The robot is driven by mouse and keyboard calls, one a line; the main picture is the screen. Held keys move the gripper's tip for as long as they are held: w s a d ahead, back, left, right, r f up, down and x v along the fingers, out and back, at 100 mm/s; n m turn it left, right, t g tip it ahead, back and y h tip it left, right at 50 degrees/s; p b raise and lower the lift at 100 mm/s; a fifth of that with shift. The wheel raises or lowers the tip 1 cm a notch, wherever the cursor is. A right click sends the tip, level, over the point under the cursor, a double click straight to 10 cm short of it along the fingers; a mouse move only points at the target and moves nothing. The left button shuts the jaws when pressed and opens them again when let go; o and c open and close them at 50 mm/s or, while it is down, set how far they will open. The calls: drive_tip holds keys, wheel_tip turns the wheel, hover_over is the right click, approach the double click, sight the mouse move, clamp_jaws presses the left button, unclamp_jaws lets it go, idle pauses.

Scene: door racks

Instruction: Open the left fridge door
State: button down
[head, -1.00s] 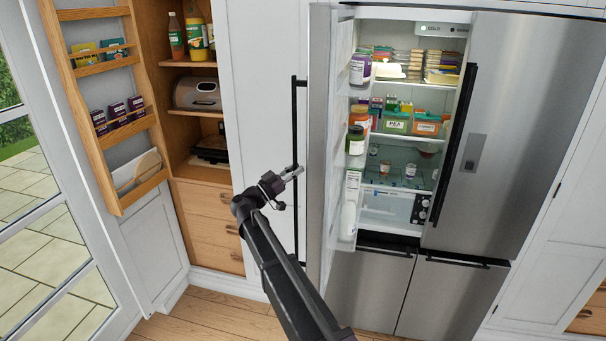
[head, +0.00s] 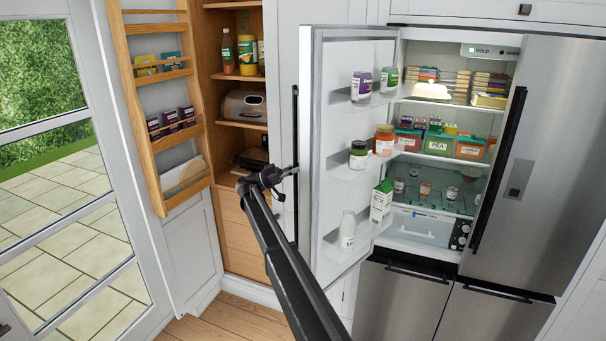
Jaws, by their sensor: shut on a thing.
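The left fridge door (head: 340,110) stands swung wide open, its white inner side and loaded shelves facing me. Its dark vertical handle (head: 296,115) shows at the left edge of the door, on the outer side. My gripper (head: 290,171) is at the handle, about halfway along it, and is shut on it. The fingertips are small and partly hidden against the handle and door edge. The fridge interior (head: 440,145) is in plain view, with shelves of food and a clear drawer at the bottom.
The right fridge door (head: 540,140) is closed. Bottles and jars, such as a white bottle (head: 347,230), stand on the open door's shelves. To the left are a wooden pantry (head: 240,215) and its open rack door (head: 150,150). Wooden floor (head: 225,318) is free below.

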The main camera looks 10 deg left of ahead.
drive_tip(key=shift+w+a+g, duration=0.4)
drive_tip(key=shift+a, duration=0.05)
drive_tip(key=c, duration=0.6)
unclamp_jaws()
drive_tip(key=shift+s+d+r, duration=0.1)
drive_tip(key=shift+d, duration=0.05)
